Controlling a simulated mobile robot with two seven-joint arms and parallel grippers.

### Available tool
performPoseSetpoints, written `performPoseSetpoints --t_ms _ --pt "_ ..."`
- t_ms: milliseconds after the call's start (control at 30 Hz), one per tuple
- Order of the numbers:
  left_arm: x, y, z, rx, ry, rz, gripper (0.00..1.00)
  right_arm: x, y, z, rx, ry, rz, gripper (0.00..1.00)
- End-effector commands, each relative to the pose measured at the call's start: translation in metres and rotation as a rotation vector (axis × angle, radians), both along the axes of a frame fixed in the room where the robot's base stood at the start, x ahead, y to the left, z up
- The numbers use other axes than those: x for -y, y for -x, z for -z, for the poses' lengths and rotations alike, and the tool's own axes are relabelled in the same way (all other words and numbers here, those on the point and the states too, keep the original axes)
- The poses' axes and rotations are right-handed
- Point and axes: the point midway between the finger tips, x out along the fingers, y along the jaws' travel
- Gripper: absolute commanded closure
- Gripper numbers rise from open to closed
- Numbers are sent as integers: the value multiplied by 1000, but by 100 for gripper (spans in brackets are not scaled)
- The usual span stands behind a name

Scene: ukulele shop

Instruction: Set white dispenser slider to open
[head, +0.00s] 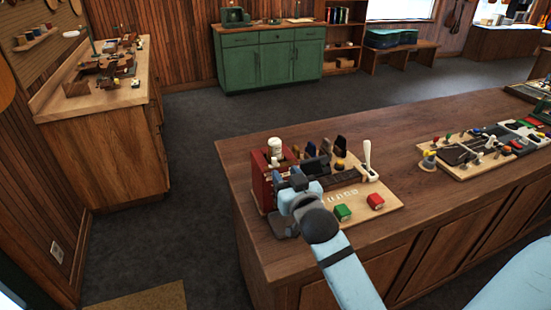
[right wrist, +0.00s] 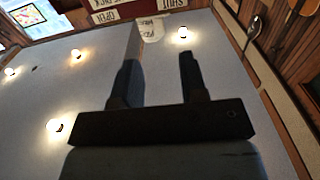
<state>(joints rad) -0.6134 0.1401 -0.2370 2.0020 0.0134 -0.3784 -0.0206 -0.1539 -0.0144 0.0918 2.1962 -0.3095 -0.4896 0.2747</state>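A white dispenser (head: 275,148) stands at the left end of the pale board (head: 385,205) on the near counter, beside a dark red block (head: 264,182). In the right wrist view, a white piece with lettering (right wrist: 152,29) shows beyond the fingertips, near OPEN (right wrist: 104,16) and SHUT (right wrist: 165,3) labels. I cannot tell the slider's position. My right gripper (right wrist: 158,60) is open, with nothing between its fingers. In the head view the right gripper (head: 286,200) is low in front of the dispenser and red block; its fingertips are hard to make out. My left gripper is not in view.
The board also holds a white-handled lever (head: 368,158), a green block (head: 342,212), a red block (head: 375,201) and several upright dark pieces. A second board (head: 480,150) lies farther right. Bare counter (head: 400,143) lies between the boards.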

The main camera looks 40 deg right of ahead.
Motion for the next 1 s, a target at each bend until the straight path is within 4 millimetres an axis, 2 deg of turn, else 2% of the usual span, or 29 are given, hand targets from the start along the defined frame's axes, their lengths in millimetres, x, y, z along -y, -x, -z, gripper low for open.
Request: performPoseSetpoints --t_ms 100,333,500,767,867,933,967,1000 --pt "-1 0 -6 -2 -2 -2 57 6 -26 -2 0 1 0 61" --pt "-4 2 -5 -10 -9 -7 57 14 -59 -1 -1 1 -1 61" --pt "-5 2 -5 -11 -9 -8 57 16 -69 0 -1 0 -1 61" --pt "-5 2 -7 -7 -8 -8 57 17 -70 1 -1 0 -1 61" --pt "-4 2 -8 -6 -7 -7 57 17 -70 1 -1 0 -1 79" --pt "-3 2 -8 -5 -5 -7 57 17 -70 1 -1 0 -1 95" --pt "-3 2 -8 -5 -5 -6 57 16 -70 1 -1 0 -1 100" --pt "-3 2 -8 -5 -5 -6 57 16 -70 1 -1 0 -1 100"
